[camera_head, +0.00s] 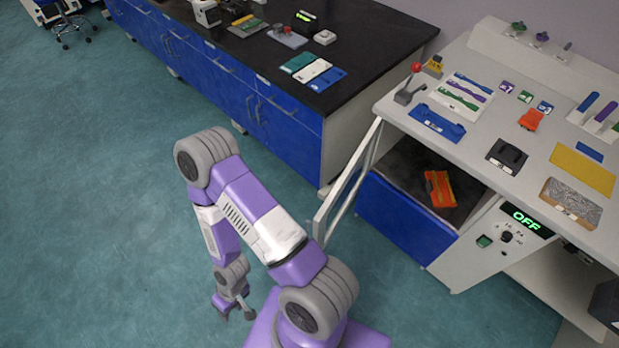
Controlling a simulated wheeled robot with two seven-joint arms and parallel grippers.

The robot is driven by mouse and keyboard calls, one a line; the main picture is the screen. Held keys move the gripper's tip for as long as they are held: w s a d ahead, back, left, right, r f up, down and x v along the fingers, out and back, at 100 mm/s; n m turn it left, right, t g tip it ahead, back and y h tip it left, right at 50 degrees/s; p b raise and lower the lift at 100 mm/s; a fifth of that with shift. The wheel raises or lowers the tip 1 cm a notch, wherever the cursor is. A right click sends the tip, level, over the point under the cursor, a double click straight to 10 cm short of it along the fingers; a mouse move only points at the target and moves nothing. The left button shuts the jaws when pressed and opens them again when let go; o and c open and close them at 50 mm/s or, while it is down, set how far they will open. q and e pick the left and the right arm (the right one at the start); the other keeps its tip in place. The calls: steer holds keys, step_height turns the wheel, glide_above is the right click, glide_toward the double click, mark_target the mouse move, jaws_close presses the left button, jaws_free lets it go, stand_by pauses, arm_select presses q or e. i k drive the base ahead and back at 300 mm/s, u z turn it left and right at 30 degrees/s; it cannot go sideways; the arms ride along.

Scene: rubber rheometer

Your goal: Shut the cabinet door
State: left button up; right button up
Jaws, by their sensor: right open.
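The cabinet door (347,190) is a pale framed panel that stands open. It juts out toward the lower left from the left side of the cabinet opening. The cabinet (408,215) is under the right-hand workbench, with a blue front below its dark open compartment. My right gripper (236,313) is open and empty, low over the floor at the lower middle. It is left of the door and well apart from it. My forearm comes close to the door's lower end in the picture; I cannot tell if they touch. My left gripper is not in view.
An orange object (438,189) lies inside the compartment. The workbench (470,150) carries several small tools and trays. A control panel reading OFF (525,220) is right of the opening. Blue-fronted drawers (290,140) stand behind the door. The green floor (90,200) at left is clear.

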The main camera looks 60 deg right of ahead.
mark_target(369, 142)
steer(key=i, duration=1.05)
steer(key=z, duration=3.65)
steer(key=k, duration=1.3)
steer(key=u, duration=0.7)
steer(key=i, duration=1.45)
steer(key=z, duration=0.25)
